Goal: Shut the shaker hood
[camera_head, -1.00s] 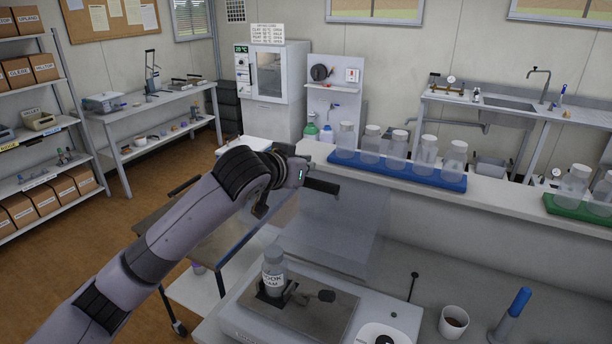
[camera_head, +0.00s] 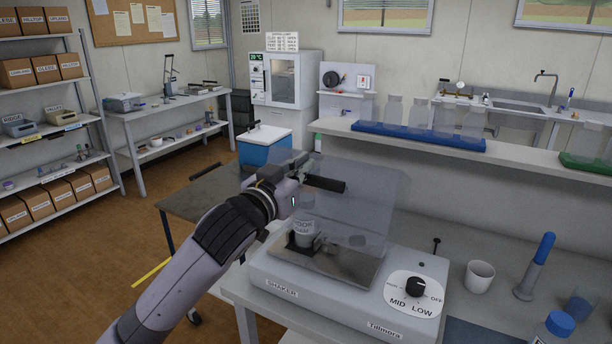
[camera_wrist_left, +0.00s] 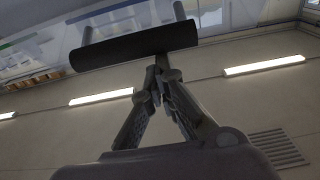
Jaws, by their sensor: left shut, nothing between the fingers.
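The shaker (camera_head: 340,290) stands on the bench, with a dial on its front. Its clear hood (camera_head: 378,190) is tilted up, with a gap between its near edge and the shaker body. A labelled bottle (camera_head: 304,232) on the shaker plate shows hazily through the hood. The hood's black bar handle (camera_head: 328,184) points right from my left gripper (camera_head: 298,177). In the left wrist view the handle (camera_wrist_left: 135,46) lies across the fingertips (camera_wrist_left: 161,62), which are together with nothing between them. They are at or just short of the bar; contact is unclear.
A ledge behind carries a blue rack (camera_head: 420,137) of bottles. A cart (camera_head: 205,195) stands left of the bench.

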